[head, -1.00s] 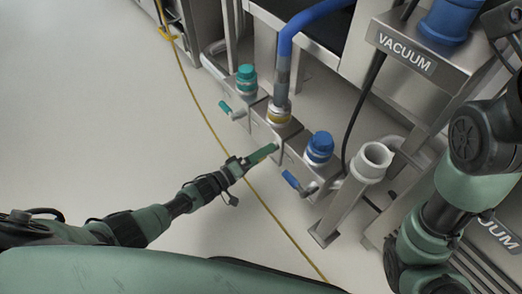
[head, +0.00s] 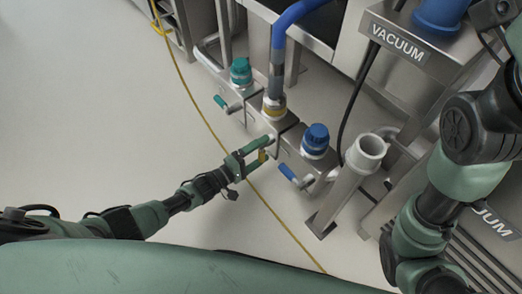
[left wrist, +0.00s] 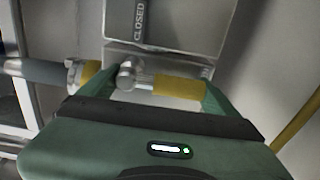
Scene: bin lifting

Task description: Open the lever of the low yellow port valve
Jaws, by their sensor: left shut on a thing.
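The yellow port valve (head: 274,105) is the middle one of three low valves, with a blue hose fitted on it. Its yellow lever (head: 262,155) sticks out toward my left gripper (head: 261,151). In the left wrist view, the yellow lever (left wrist: 180,87) lies crosswise between the fingers of the left gripper (left wrist: 160,90), joined to a metal pivot. That gripper is shut on the lever. A plate reading CLOSED (left wrist: 140,22) is above the pivot. My right arm shows at the right of the head view, but its gripper is out of view.
A green-capped valve (head: 240,72) stands to the left and a blue-capped valve (head: 316,140) to the right, each with its own lever. A grey upright pipe (head: 362,160) and a VACUUM cart (head: 398,42) are at the right. A yellow cable (head: 190,95) crosses the clear floor.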

